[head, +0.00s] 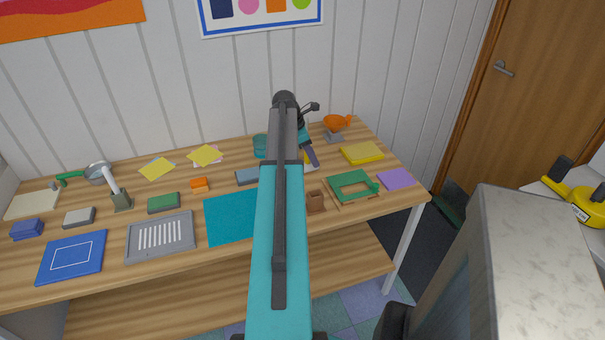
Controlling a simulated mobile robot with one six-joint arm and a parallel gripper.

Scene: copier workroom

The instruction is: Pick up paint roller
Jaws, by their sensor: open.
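I cannot make out a paint roller for certain. A small green-handled tool (70,177) with a grey end lies at the far left back of the wooden table, beside a lamp-like ring; it may be the roller, but it is too small to tell. My teal and dark arm rises through the middle of the head view and covers part of the table.
The wooden table (105,275) holds a ring-headed lamp (117,190), a blue board (72,257), a grey slotted tray (160,252), a teal mat (228,216), a green frame (352,186) and an orange funnel-like item (336,122). A pale-topped cabinet (545,240) stands at right.

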